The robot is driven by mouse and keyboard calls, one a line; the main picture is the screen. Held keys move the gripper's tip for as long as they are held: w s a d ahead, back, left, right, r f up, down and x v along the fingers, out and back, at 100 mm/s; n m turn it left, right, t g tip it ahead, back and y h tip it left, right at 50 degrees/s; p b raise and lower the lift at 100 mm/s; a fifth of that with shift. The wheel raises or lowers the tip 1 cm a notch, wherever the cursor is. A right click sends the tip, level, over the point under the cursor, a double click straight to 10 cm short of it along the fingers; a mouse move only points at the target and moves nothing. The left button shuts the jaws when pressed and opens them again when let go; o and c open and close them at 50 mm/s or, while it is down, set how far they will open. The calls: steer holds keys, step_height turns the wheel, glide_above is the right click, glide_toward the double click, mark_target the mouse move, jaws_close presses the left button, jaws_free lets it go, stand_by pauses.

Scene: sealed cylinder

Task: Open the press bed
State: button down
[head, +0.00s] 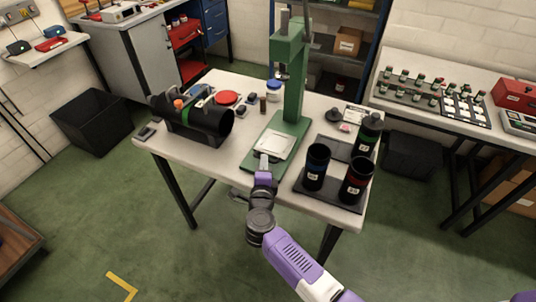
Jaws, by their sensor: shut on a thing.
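The green press (294,85) stands on the white table, its column rising at the middle. Its press bed (273,145) is a pale, flat plate low on the green base, in front of the column. My gripper (264,163) reaches in from the near side of the table and meets the front edge of the bed. It is shut there on the bed's front; the exact grip and any handle are too small to make out.
A black tray (328,197) with dark cylinders (317,166) stands close on the right. A large black cylinder (208,122) lies in a cradle on the left. A red round lid (227,98) and small parts sit behind.

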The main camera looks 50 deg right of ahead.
steer(key=s+a, duration=0.1)
steer(key=a, duration=0.2)
steer(key=s+a+p, duration=0.1)
steer(key=a, duration=0.2)
steer(key=s+a+p, duration=0.1)
steer(key=a, duration=0.2)
steer(key=shift+s, duration=0.15)
steer(key=c, duration=1.8)
jaws_free()
steer(key=shift+o, duration=0.2)
steer(key=v, duration=0.7)
steer(key=shift+s+a+b, duration=0.25)
steer(key=shift+a+b, duration=0.05)
steer(key=shift+b, duration=0.15)
steer(key=shift+r, duration=0.1)
